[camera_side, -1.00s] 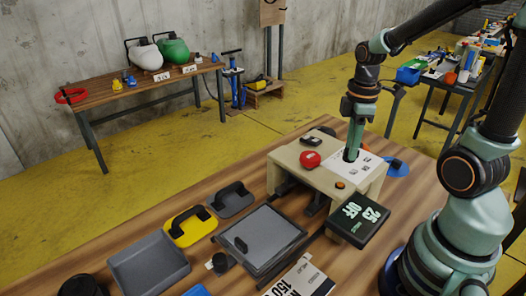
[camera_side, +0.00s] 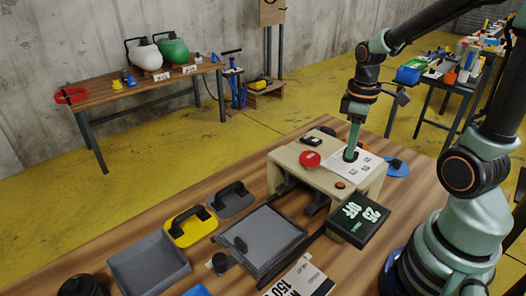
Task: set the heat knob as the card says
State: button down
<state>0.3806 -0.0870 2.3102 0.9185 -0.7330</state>
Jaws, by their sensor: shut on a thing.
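My gripper (camera_side: 352,150) points down at the white panel on top of the beige machine (camera_side: 318,175). It is shut on a dark knob (camera_side: 350,155) there; the jaws hide most of it and its pointer cannot be read. The card (camera_side: 300,282) lies at the bottom edge of the picture; "150" can be read, and the rest is cut off or too small.
A red button (camera_side: 309,159), a black switch (camera_side: 311,141) and an orange button (camera_side: 340,185) sit on the machine near my gripper. A grey hinged plate (camera_side: 268,240), a yellow pad (camera_side: 190,227) and a grey tray (camera_side: 150,265) lie to the left.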

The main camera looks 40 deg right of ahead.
jog(key=shift+m, duration=1.9)
jog(key=shift+r, duration=0.1)
jog(key=c, duration=0.8)
grip_release()
notch_tip(320, 180, up, 12)
jog(key=w+a+f+t, duration=0.1)
jog(key=a+t, duration=0.4)
jog(key=a, duration=0.6)
jog(key=shift+f+t, duration=0.3)
